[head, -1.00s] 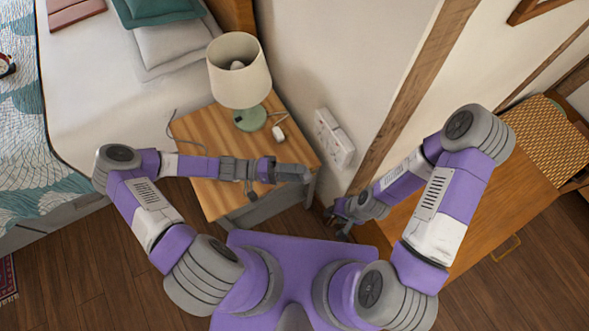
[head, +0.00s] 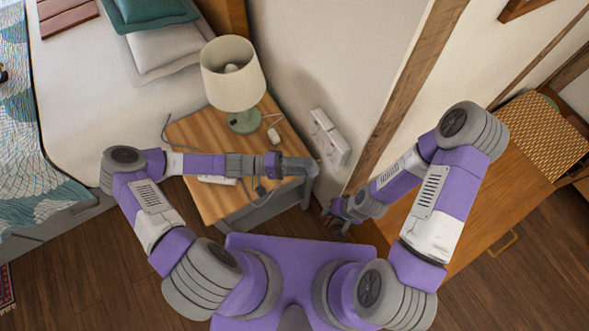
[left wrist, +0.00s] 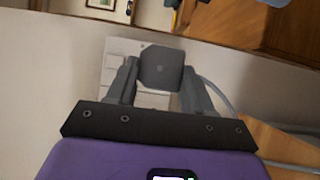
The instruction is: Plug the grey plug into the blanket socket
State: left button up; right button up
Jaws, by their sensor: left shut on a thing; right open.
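The grey plug (left wrist: 163,68) is a dark block held between the fingers of my left gripper (left wrist: 155,88) in the left wrist view. A white wall panel (left wrist: 116,48) lies behind it, partly hidden by the plug and fingers. I cannot tell whether plug and panel touch. In the head view the white socket panel (head: 329,136) is on the wall right of the nightstand; which outlet is the blanket socket is not readable. My left gripper (head: 308,180) is just below and left of that panel. My right gripper (head: 337,222) is open and empty, lower, near the wall corner.
A wooden nightstand (head: 190,140) carries a lamp (head: 233,75) and a small white item (head: 274,136). A white strip (head: 216,180) shows under my left arm. The bed (head: 90,80) is at left, a wooden desk (head: 500,215) at right. A grey cable (left wrist: 218,92) runs beside the plug.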

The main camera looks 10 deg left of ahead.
pick_arm(q)
jog(key=shift+w+d, duration=0.5)
jog(key=shift+d, duration=0.15)
jog(key=shift+w+d, duration=0.55)
jog(key=shift+d, duration=0.2)
jog(key=shift+w+d, duration=0.5)
jog(key=shift+d, duration=0.25)
dwell(1.8)
jog(key=o, duration=1)
jog(key=shift+o, duration=0.2)
jog(key=shift+a, duration=0.1)
jog(key=a, duration=0.7)
jog(key=shift+s+a+p, duration=0.2)
jog(key=shift+s+p, duration=0.1)
